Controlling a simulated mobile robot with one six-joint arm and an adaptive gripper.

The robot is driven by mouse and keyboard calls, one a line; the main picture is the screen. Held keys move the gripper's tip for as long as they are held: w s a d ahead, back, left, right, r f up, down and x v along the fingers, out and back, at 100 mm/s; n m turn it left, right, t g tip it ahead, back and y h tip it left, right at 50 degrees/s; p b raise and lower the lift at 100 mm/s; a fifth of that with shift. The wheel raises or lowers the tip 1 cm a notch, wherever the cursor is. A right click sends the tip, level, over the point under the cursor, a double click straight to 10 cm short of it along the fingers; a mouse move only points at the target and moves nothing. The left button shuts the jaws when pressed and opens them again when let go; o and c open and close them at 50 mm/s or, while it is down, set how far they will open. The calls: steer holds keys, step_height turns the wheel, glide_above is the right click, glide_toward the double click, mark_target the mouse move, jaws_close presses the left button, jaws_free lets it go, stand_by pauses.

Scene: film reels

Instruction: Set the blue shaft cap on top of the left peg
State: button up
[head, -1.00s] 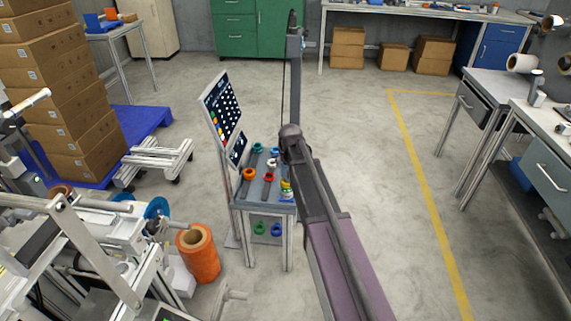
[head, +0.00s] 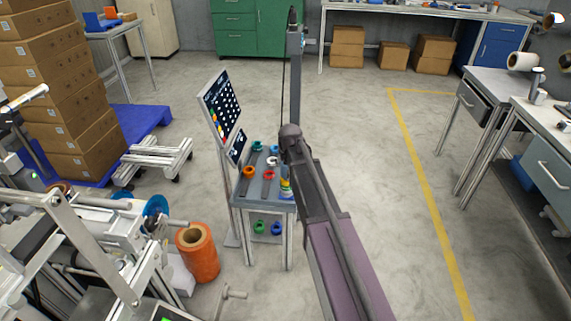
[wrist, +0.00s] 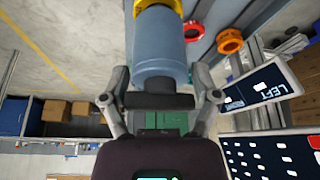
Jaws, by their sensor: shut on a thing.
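In the wrist view my gripper (wrist: 160,78) has its two fingers closed on either side of a blue-grey cylinder, the blue shaft cap (wrist: 158,45). A yellow ring (wrist: 160,5) shows at the cap's far end; I cannot tell whether they touch. A sign reading LEFT (wrist: 262,90) stands to the right in the wrist view. In the head view my arm hides the gripper; blue (head: 285,195) shows beside it at the small table's right edge. I cannot make out the left peg clearly.
The small table (head: 262,204) holds an orange ring (head: 249,172), a red ring (head: 268,175), a white ring (head: 272,161) and a teal ring (head: 257,146). A sign board (head: 222,105) rises at its left. An orange roll (head: 198,252) stands nearby. The floor to the right is clear.

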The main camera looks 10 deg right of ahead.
steer(key=shift+f+b, duration=0.5)
steer(key=shift+f, duration=0.1)
stand_by(0.5)
steer(key=o, duration=1.1)
steer(key=shift+o, duration=0.2)
steer(key=shift+s, duration=0.1)
steer(key=s+f+g, duration=0.1)
steer(key=s+g, duration=0.3)
steer(key=s, duration=2.4)
step_height(320, 180, up, 22)
steer(key=p, duration=2.3)
steer(key=shift+s+a+r+n+g, duration=0.2)
steer(key=shift+s+r+n+g, duration=0.1)
steer(key=shift+s, duration=0.1)
steer(key=shift+f, duration=0.1)
